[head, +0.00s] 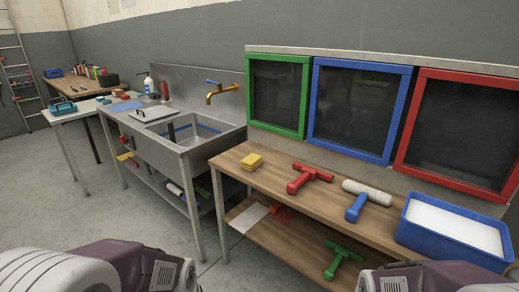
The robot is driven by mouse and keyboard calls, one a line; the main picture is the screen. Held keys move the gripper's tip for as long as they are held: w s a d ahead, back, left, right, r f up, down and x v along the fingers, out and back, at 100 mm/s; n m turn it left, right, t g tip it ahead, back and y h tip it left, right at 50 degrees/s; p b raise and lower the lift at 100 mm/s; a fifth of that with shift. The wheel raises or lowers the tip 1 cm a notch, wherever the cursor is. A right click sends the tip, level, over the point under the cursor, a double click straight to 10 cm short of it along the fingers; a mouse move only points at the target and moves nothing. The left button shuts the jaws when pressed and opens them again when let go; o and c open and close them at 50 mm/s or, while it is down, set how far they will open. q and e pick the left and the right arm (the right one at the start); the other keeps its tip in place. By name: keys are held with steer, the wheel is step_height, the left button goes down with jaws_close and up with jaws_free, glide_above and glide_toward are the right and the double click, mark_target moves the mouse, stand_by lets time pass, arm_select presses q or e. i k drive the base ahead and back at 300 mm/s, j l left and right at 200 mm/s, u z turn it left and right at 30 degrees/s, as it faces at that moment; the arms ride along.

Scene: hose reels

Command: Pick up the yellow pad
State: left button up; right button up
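The yellow pad (251,161) lies on the wooden workbench top (278,185), near its left end. It looks like a small stack or a layered block. It is free on all sides, with a red squeegee-like tool (308,178) to its right. Parts of my two arms show at the bottom left and bottom right corners. Neither gripper's fingers are in view, and nothing touches the pad.
A blue-handled white roller (366,193) and a blue tub of white contents (455,228) stand farther right on the bench. Green, blue and red framed panels (277,92) rise behind it. A lower shelf holds a green tool (341,258). A steel sink (180,135) is at left.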

mark_target(252, 161)
steer(key=i+j+z, duration=0.2)
steer(key=j, duration=0.35)
steer(key=i+j+z, duration=0.2)
steer(key=j, duration=0.4)
steer(key=i+j+z, duration=0.2)
steer(key=j, duration=0.45)
steer(key=i+j+z, duration=0.2)
steer(key=j, duration=0.5)
steer(key=i+j+z, duration=0.2)
steer(key=j, duration=0.45)
steer(key=j+z, duration=0.2)
steer(key=j, duration=0.5)
